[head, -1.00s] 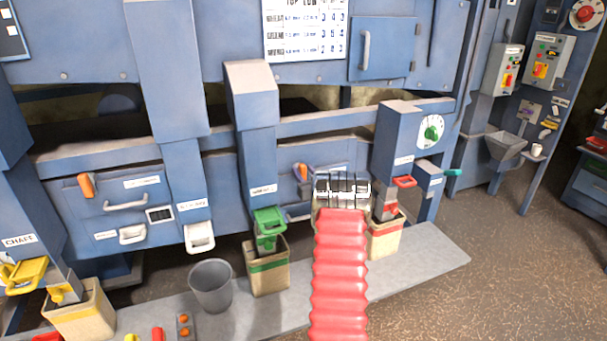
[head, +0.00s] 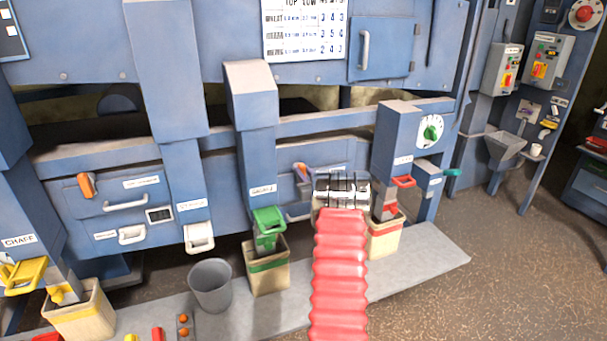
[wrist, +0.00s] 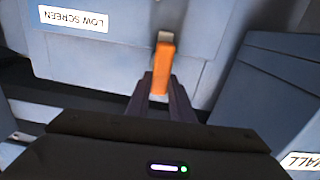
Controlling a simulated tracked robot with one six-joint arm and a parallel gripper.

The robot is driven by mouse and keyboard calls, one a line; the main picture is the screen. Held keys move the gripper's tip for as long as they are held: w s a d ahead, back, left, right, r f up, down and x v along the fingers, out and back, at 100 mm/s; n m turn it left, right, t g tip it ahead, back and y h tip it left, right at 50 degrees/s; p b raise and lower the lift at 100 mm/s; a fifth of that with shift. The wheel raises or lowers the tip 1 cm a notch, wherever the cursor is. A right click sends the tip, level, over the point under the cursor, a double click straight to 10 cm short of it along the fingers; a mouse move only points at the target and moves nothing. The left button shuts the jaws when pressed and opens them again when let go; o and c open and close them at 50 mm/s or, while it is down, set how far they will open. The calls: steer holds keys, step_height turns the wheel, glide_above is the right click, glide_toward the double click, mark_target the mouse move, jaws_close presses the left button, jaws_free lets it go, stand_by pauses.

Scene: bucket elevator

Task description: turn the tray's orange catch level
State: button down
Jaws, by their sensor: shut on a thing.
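The orange catch (wrist: 164,60) is on the blue tray front marked LOW SCREEN (wrist: 74,19), whose label is upside down in the wrist view. It runs up and down in that picture, not crosswise. My gripper (wrist: 163,84) is shut on the catch, with one dark finger on each side of it. In the head view the catch (head: 301,172) shows only partly, just left of my gripper's body. My red sleeved arm hides some of the tray front there.
Another drawer with an orange catch (head: 86,185) is at the left. A blue spout with a red handle (head: 404,182) stands close to the right of my gripper. A green-handled spout (head: 268,220) is to the left. A grey bucket (head: 210,286) stands below.

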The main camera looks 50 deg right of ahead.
steer(key=shift+w+a, duration=0.15)
steer(key=shift+w, duration=0.05)
steer(key=shift+w+a+f+n, duration=0.2)
steer(key=shift+a+f+n, duration=0.15)
steer(key=shift+n, duration=2.6)
steer(key=shift+w+a+f+n, duration=0.25)
steer(key=shift+f+n, duration=0.15)
steer(key=shift+n, duration=2.5)
steer(key=shift+w+a+f+n, duration=0.15)
steer(key=shift+a+f+n, duration=0.2)
steer(key=shift+n, duration=2.6)
steer(key=c, duration=1.8)
jaws_free()
steer(key=shift+o, duration=1.2)
steer(key=shift+s+d, duration=0.15)
steer(key=shift+d, duration=0.05)
steer(key=shift+s, duration=0.15)
